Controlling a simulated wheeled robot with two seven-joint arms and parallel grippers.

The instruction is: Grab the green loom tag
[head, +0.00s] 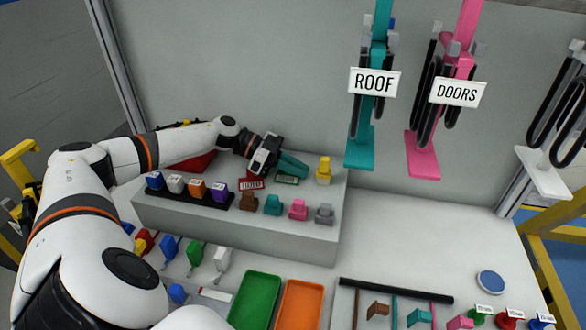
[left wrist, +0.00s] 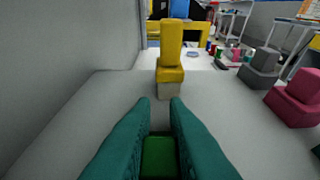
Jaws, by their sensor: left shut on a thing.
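The green loom tag (head: 287,180) is on the grey raised shelf, at the fingers of my left gripper (head: 300,169). In the left wrist view a green block, the tag (left wrist: 159,158), sits between the two teal fingers of the left gripper (left wrist: 161,104), low and close to the camera. The gripper is shut on it. The tag's lower part is hidden, and I cannot tell whether it touches the shelf. My right gripper is not in view.
A yellow connector (head: 323,172) stands just beyond the fingertips. Brown, teal (head: 272,205), pink (head: 298,209) and grey (head: 324,214) pieces line the shelf's front. A black strip (head: 182,198) holds several coloured blocks. Teal and pink hangers (head: 422,150) are at the right.

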